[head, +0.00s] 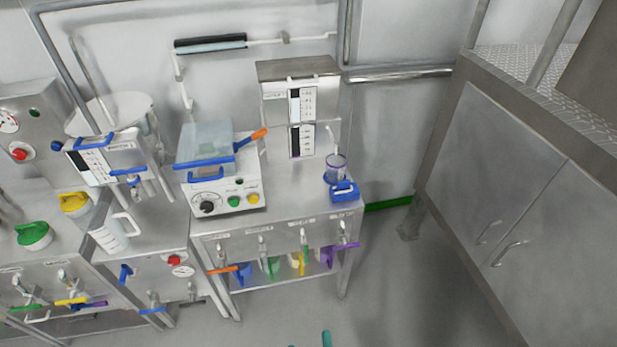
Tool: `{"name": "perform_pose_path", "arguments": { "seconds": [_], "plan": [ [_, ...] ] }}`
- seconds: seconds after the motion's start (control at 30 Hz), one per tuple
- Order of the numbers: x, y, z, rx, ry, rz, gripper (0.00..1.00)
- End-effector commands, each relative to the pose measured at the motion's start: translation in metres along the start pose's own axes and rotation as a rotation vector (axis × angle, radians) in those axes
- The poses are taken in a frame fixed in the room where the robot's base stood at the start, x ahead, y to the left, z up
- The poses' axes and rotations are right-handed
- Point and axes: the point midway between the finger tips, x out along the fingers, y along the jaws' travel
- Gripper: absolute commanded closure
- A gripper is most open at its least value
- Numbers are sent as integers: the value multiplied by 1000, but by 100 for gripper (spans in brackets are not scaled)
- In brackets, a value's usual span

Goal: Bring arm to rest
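Two small teal tips show at the bottom edge of the head view, one clear and one barely in frame. They look like the fingertips of my gripper (310,343), apart from each other over the grey floor. Nothing shows between them, but most of the gripper and the rest of the arm are cut off below the frame, so its state is not clear. The tips are in front of the steel bench (285,212) and appear to touch nothing.
The bench carries a blue-lidded machine (220,175), a gauge unit (301,110), a clear cup (336,166) and a blue clip-like item (344,192). A steel cabinet (510,190) stands at right. Floor (385,290) between bench and cabinet is clear.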

Motion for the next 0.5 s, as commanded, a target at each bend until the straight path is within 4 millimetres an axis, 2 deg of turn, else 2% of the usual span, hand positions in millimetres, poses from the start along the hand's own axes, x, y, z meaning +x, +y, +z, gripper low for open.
{"name": "perform_pose_path", "arguments": {
  "seconds": [0.03, 0.2, 0.4, 0.5],
  "plan": [
    [-19, 4, -7, 58, -14, -5, 0],
    [-71, 27, -32, 275, -63, -8, 0],
    [-122, 60, -63, 530, -128, -5, 0],
    [-141, 75, -80, 644, -155, -8, 0]
  ]
}}
